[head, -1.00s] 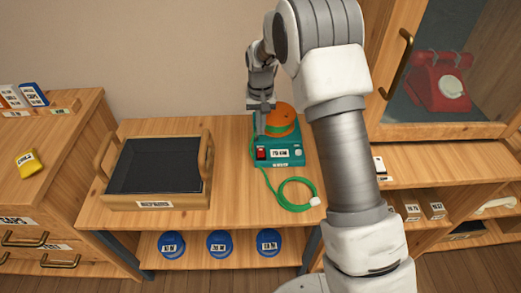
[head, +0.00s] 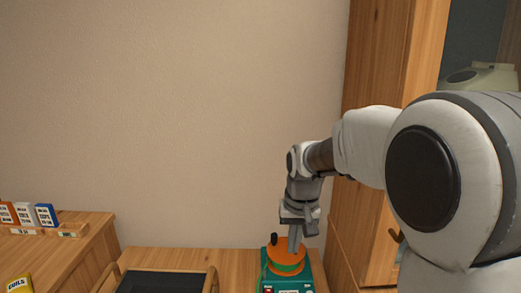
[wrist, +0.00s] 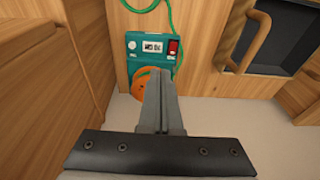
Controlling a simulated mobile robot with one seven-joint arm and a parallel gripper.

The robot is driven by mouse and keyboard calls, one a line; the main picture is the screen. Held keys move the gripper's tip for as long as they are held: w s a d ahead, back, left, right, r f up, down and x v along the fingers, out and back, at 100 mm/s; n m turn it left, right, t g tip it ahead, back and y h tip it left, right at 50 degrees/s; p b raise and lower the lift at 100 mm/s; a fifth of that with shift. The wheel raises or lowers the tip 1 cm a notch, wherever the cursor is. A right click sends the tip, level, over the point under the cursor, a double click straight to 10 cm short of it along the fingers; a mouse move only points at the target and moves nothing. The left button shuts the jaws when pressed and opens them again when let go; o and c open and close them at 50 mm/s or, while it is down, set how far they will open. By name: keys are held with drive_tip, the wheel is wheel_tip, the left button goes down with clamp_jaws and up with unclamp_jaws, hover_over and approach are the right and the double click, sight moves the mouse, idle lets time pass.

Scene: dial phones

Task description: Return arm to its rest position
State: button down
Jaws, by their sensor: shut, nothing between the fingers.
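My gripper (head: 296,246) is shut with nothing in it. In the head view it points down, in front of or just above the orange disc (head: 284,262) on the teal device (head: 303,272); I cannot tell whether it touches. In the wrist view the shut fingers (wrist: 160,85) overlap part of the orange disc (wrist: 143,83). The teal device (wrist: 141,45) shows there with a red switch, a label and a green cord (wrist: 169,15). My arm fills the right side of the head view.
A wooden tray with a dark inside (head: 165,283) stands left of the device. A side cabinet (head: 70,255) at far left holds small boxes (head: 28,214) and a yellow item (head: 19,284). A tall wooden cabinet (head: 375,150) stands close on the right. The wall above the table is clear.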

drive_tip(key=s+d+r+t, duration=0.1)
drive_tip(key=s+d+r, duration=0.1)
drive_tip(key=s, duration=0.6)
drive_tip(key=s+d+r+t, duration=0.1)
drive_tip(key=s+d+r, duration=0.15)
drive_tip(key=s, duration=0.55)
drive_tip(key=s+d+r+t, duration=0.2)
drive_tip(key=s+r, duration=0.1)
drive_tip(key=s, duration=0.5)
wheel_tip(320, 180, up, 15)
drive_tip(key=p, duration=1.5)
drive_tip(key=shift+w+a, duration=0.1)
